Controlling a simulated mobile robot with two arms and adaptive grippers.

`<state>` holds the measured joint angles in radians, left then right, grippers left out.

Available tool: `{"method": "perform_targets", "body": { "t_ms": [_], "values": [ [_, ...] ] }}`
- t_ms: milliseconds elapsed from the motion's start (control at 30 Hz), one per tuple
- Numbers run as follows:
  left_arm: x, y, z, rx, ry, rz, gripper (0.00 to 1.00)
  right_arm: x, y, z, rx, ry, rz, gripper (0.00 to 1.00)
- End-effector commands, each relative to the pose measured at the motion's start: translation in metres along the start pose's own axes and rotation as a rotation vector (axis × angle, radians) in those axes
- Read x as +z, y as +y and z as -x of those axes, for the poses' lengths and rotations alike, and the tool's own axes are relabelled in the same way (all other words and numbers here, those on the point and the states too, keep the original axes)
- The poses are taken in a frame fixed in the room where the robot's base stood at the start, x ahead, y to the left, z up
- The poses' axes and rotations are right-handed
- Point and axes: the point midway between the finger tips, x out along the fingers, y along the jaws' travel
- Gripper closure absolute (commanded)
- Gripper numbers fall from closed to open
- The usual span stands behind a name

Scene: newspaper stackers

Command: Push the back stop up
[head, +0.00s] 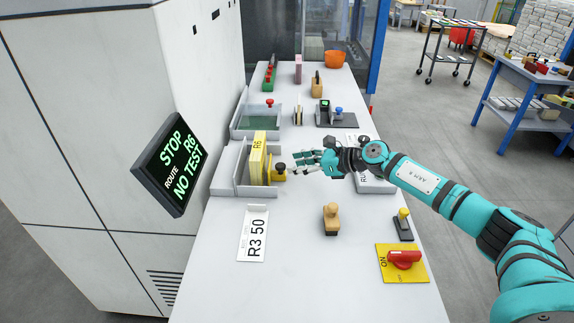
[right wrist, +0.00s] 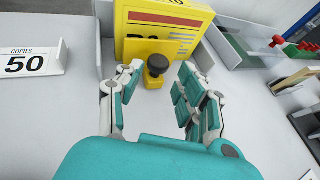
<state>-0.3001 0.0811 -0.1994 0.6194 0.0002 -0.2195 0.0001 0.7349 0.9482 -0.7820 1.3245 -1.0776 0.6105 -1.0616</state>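The back stop is a yellow block with a black round knob (head: 280,169) at the right end of a grey tray (head: 230,170). Yellow upright plates marked R6 (head: 258,152) stand in the tray, just left of the knob. My right gripper (head: 296,164) is just right of the knob, its fingers pointing left at it. In the right wrist view the knob (right wrist: 157,66) shows between the tips of the spread fingers (right wrist: 160,80), with gaps on both sides. The gripper is open and empty. My left gripper is in no view.
A second tray (head: 243,122) with a red knob stands farther back. A sign (head: 174,165) reads STOP, ROUTE R6, NO TEST.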

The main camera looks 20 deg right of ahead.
Motion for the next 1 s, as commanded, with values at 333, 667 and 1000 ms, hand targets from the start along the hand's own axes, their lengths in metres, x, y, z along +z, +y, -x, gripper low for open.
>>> {"method": "perform_targets", "body": {
  "t_ms": [333,667,1000],
  "values": [
    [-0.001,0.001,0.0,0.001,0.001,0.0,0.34,-0.002,0.0,0.063,0.0,0.003,0.0,0.63],
    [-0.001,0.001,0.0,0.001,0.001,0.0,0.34,0.0,0.0,0.072,0.001,0.001,0.0,0.63],
    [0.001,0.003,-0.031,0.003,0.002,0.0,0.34,0.013,0.015,0.07,0.09,0.073,0.04,0.97]
  ]
}}
